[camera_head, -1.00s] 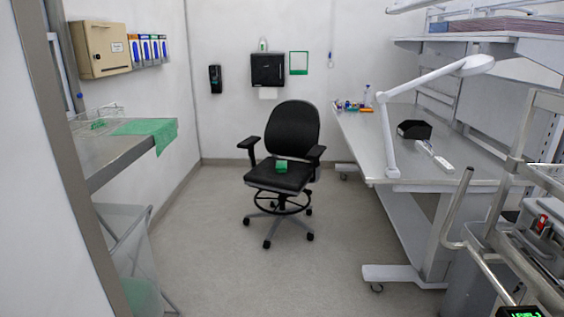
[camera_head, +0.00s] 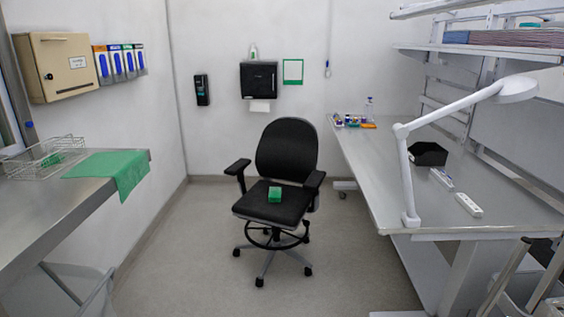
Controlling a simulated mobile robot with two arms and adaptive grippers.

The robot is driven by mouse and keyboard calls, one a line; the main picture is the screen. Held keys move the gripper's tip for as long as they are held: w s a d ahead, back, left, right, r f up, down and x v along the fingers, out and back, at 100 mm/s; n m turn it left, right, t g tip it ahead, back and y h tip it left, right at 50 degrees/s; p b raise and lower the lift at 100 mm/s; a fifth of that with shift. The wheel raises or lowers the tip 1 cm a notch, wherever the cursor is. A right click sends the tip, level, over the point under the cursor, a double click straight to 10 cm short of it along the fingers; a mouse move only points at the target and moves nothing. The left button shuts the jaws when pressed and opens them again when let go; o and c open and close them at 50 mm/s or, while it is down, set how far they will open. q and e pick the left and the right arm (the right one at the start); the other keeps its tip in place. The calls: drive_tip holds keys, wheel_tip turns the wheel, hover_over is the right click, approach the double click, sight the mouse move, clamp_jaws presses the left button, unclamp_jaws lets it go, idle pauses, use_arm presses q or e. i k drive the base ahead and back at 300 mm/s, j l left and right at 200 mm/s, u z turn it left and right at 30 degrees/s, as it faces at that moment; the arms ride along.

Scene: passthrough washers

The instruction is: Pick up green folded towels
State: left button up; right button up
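A small green folded item (camera_head: 275,194), which looks like a folded towel, sits on the seat of the black office chair (camera_head: 288,150) in the middle of the room. A flat green cloth (camera_head: 118,172) lies on the left steel counter (camera_head: 40,210) and hangs over its edge. A wire basket (camera_head: 40,158) on the same counter has something green in it, too small to make out. Neither of my grippers shows in the head view.
A steel table (camera_head: 375,180) with a white lamp (camera_head: 455,105), a black bin (camera_head: 428,154) and power strips stands on the right. Metal rails (camera_head: 510,280) show at bottom right. The floor (camera_head: 190,260) in front of the chair is clear.

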sight(275, 193)
drive_tip(key=i, duration=0.9)
drive_tip(key=i+l+u, duration=0.15)
drive_tip(key=i, duration=0.8)
